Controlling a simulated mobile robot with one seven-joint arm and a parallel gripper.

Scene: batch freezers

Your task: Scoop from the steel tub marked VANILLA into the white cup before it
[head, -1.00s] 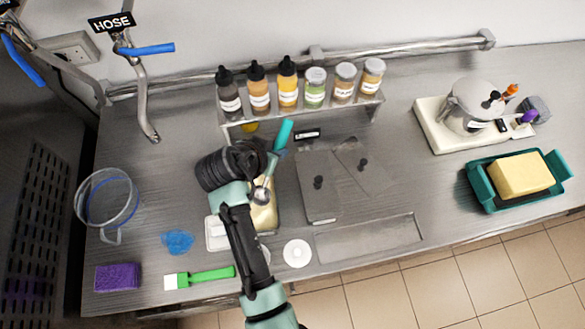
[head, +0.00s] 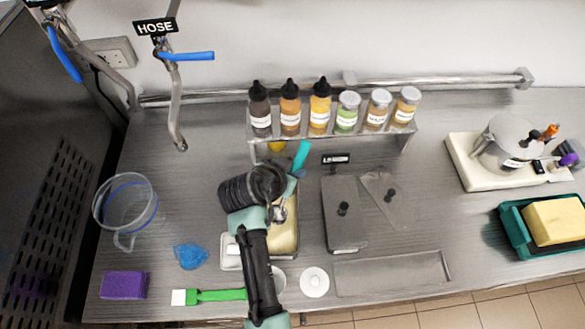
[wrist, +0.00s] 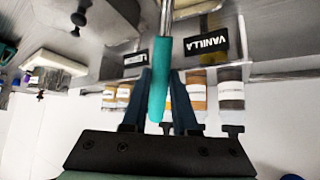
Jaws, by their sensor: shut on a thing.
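My gripper (wrist: 160,95) is shut on the teal handle of a scoop (wrist: 159,85). The teal handle also shows in the head view (head: 302,153), above the tub area, and its metal shaft runs up out of the wrist view. The steel tub (head: 284,238) with pale yellow ice cream lies below my wrist, partly hidden by my arm. The VANILLA sign (wrist: 206,43) shows upside down in the wrist view. A white round thing, likely the cup (head: 279,275), is mostly hidden behind my forearm. The scoop's tip against the ice cream is unclear.
A steel lid (head: 343,228) with a knob and another lid (head: 384,207) lie right of the tub. A bottle shelf (head: 395,137) stands behind. A white disc (head: 314,283), green brush (head: 215,295), blue cloth (head: 189,256) and clear jug (head: 124,205) are around the front and left.

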